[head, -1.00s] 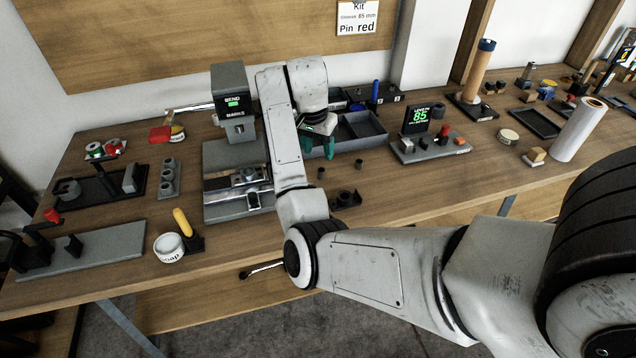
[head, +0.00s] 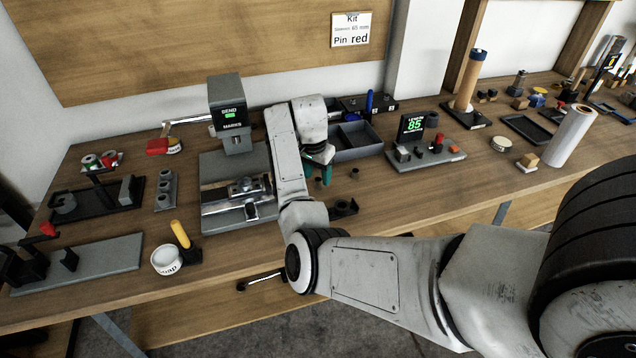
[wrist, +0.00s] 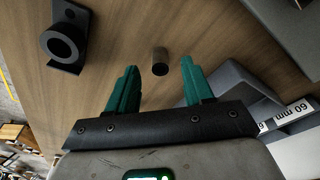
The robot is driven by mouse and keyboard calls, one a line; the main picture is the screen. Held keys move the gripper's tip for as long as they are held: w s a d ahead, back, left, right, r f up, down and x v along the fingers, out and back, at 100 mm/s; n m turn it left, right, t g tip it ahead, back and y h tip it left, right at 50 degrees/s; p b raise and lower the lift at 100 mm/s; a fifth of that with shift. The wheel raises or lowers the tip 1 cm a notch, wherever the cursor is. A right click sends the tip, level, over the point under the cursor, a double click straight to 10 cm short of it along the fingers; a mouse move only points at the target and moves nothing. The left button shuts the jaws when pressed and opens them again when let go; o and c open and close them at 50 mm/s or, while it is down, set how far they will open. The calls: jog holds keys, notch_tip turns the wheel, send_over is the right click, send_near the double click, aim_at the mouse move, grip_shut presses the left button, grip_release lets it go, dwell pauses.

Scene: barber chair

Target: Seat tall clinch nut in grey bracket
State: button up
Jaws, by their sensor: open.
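My gripper (wrist: 158,88) is open and empty, with teal fingers pointing down near the grey tray in the head view (head: 318,174). A dark upright cylinder, apparently the clinch nut (wrist: 160,62), stands on the bench just past the fingertips, in line with the gap between them. I cannot tell there which is taller. The dark grey bracket (wrist: 65,38) with a round ring lies left of the nut in the wrist view and in front of it in the head view (head: 343,208).
The compartment tray (head: 362,153) is close behind, and the press (head: 230,190) stands to the left. A length gauge (head: 425,157) sits at the right. Bare bench surrounds the bracket.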

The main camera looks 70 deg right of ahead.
jog(key=shift+d+f, duration=0.15)
jog(key=shift+f, duration=0.7)
grip_shut()
